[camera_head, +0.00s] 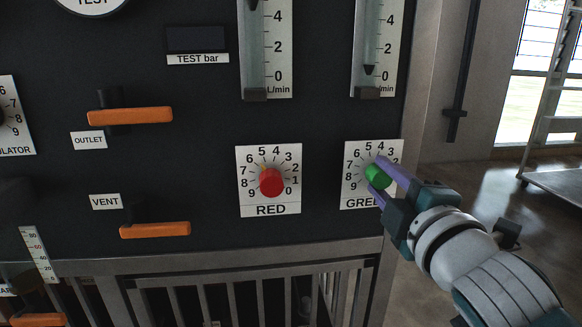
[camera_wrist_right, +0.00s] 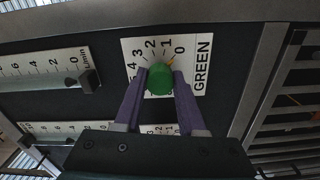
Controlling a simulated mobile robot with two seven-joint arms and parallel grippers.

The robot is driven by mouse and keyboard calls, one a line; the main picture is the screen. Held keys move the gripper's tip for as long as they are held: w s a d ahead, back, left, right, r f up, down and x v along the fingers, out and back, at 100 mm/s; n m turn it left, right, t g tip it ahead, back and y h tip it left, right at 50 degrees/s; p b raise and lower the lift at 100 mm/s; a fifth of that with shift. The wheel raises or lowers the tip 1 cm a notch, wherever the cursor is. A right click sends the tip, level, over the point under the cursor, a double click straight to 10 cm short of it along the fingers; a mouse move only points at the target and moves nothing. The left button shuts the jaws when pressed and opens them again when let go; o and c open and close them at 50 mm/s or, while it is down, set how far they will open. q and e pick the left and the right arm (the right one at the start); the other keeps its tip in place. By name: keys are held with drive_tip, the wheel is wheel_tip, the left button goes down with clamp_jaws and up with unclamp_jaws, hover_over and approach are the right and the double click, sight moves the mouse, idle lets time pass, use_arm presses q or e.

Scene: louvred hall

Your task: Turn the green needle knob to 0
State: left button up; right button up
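The green knob (camera_head: 377,177) sits on a white dial plate (camera_head: 352,202) at the right of the black panel, partly hidden by my gripper. My right gripper (camera_head: 380,178) has its two purple fingers on either side of the knob, and they look closed on it. In the right wrist view the green knob (camera_wrist_right: 159,80) fills the space between the fingertips (camera_wrist_right: 161,80). A small yellow pointer (camera_wrist_right: 171,62) shows beside the knob, toward the 0 and 1 end, apparently close to 0. My left gripper is not in view.
A red knob (camera_head: 271,183) on its own dial is to the left. Flow gauges (camera_head: 265,60) are above, with orange lever handles (camera_head: 130,115) further left. A metal frame with bars (camera_head: 250,290) runs below the panel. Open floor lies to the right.

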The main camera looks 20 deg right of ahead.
drive_tip(key=o, duration=0.5)
drive_tip(key=shift+o, duration=0.2)
drive_tip(key=shift+s+a, duration=0.15)
drive_tip(key=shift+s, duration=0.25)
drive_tip(key=p+v, duration=0.2)
drive_tip(key=v, duration=0.4)
drive_tip(key=shift+s, duration=0.1)
wheel_tip(320, 180, up, 20)
drive_tip(key=p, duration=1)
